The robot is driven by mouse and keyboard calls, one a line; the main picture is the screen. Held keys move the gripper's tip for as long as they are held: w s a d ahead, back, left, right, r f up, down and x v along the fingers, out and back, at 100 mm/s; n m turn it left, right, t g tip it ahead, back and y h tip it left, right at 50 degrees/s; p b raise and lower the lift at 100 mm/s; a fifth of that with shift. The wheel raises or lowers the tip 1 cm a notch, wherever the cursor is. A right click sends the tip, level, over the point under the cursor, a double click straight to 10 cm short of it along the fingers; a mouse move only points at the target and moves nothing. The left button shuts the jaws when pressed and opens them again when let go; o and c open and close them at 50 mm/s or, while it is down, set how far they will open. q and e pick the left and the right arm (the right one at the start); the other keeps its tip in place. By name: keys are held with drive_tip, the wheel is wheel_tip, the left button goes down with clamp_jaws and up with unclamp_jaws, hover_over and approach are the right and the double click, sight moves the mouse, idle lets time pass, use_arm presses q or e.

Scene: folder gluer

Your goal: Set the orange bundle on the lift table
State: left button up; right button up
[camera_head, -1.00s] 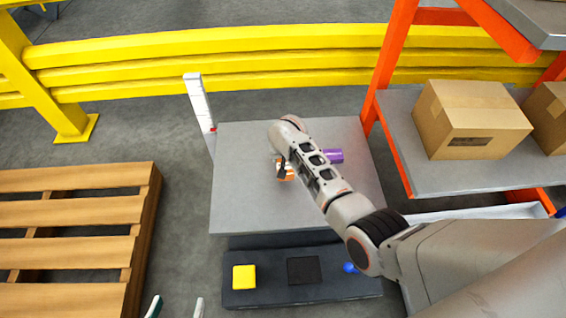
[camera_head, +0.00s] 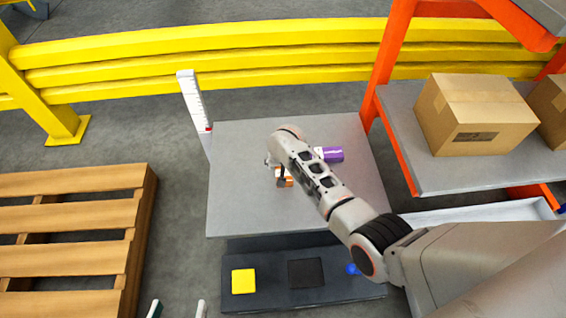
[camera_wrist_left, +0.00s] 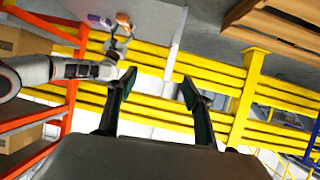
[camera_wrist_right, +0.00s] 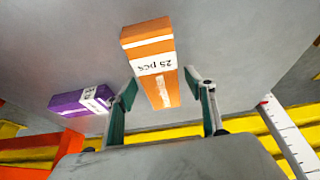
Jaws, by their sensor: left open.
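The orange bundle (camera_head: 288,182), with a white band, appears to lie on the grey top of the lift table (camera_head: 238,205), partly hidden by my right arm in the head view. In the right wrist view the bundle (camera_wrist_right: 150,50) has one end between my right gripper's (camera_wrist_right: 162,85) fingers, with narrow gaps on both sides. That gripper is open. It also shows beside the bundle (camera_wrist_left: 123,18) in the left wrist view. My left gripper (camera_head: 177,309) is open and empty at the bottom of the head view, away from the table; its fingers (camera_wrist_left: 152,85) are wide apart.
A purple bundle (camera_head: 331,154) lies on the table near the orange one. A white marked post (camera_head: 195,100) stands at the table's left corner. An orange rack (camera_head: 400,130) with cartons (camera_head: 472,115) is right, a pallet (camera_head: 70,220) left, a yellow guardrail (camera_head: 250,50) behind.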

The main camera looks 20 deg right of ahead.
drive_tip(key=shift+r, duration=0.35)
wheel_tip(320, 180, up, 3)
drive_tip(key=shift+s+a+r+p, duration=0.1)
drive_tip(key=shift+a+p, duration=0.05)
drive_tip(key=shift+p, duration=0.8)
drive_tip(key=shift+p+v, duration=0.55)
drive_tip(key=shift+v, duration=0.5)
use_arm(q)
drive_tip(key=s+a+f+m+g+y+p, duration=0.1)
drive_tip(key=s+a+f+p, duration=0.1)
drive_tip(key=a, duration=0.3)
drive_tip(key=shift+s+a+f+m+y+p, duration=0.2)
drive_tip(key=shift+a+f+m+y+p, duration=0.15)
drive_tip(key=shift+f+p, duration=0.4)
use_arm(e)
drive_tip(key=s+v, duration=0.1)
drive_tip(key=v, duration=0.5)
drive_tip(key=shift+s, duration=0.15)
use_arm(q)
drive_tip(key=shift+r, duration=0.1)
use_arm(e)
drive_tip(key=shift+a, duration=0.1)
